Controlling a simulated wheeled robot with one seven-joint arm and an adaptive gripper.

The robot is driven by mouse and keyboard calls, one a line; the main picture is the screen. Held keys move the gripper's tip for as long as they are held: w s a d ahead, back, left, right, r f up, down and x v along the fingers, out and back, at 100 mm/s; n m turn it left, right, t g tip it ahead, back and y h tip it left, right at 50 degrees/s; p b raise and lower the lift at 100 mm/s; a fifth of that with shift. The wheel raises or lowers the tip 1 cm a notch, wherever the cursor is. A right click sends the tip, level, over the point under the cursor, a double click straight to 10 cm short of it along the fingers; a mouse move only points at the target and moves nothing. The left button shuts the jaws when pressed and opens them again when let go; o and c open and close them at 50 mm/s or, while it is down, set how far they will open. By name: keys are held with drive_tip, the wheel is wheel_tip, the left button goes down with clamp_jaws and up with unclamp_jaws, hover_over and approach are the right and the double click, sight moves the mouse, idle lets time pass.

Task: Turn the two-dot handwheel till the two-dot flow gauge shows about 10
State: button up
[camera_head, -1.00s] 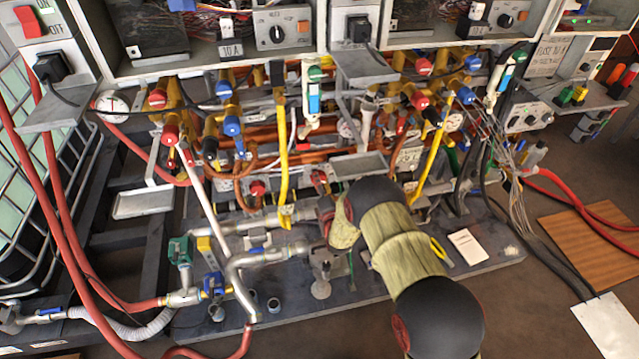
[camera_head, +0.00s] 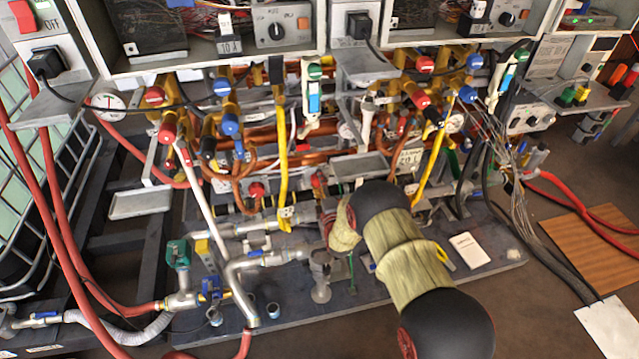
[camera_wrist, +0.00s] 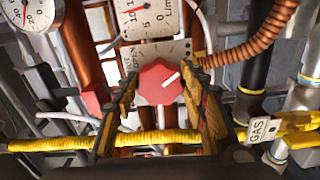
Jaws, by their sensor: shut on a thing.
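In the wrist view a red handwheel (camera_wrist: 152,84) with a white pointer mark sits between the two fingers of my gripper (camera_wrist: 160,90). The fingers are shut on it from the left and right. The white mark points up and to the right. A plate (camera_wrist: 182,48) behind the wheel carries the word OPEN. No dot marks are clear. In the head view my arm hides the gripper and this wheel.
A round gauge (camera_wrist: 30,14) stands at upper left in the wrist view. A yellow hose (camera_wrist: 60,144) crosses below, and a GAS tag (camera_wrist: 262,130) hangs at right beside metal pipes. A copper corrugated pipe (camera_wrist: 240,53) passes close at right.

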drive_tip(key=shift+d, duration=0.1)
drive_tip(key=o, duration=1.2)
drive_tip(key=v, duration=1.2)
drive_tip(key=shift+f, duration=0.1)
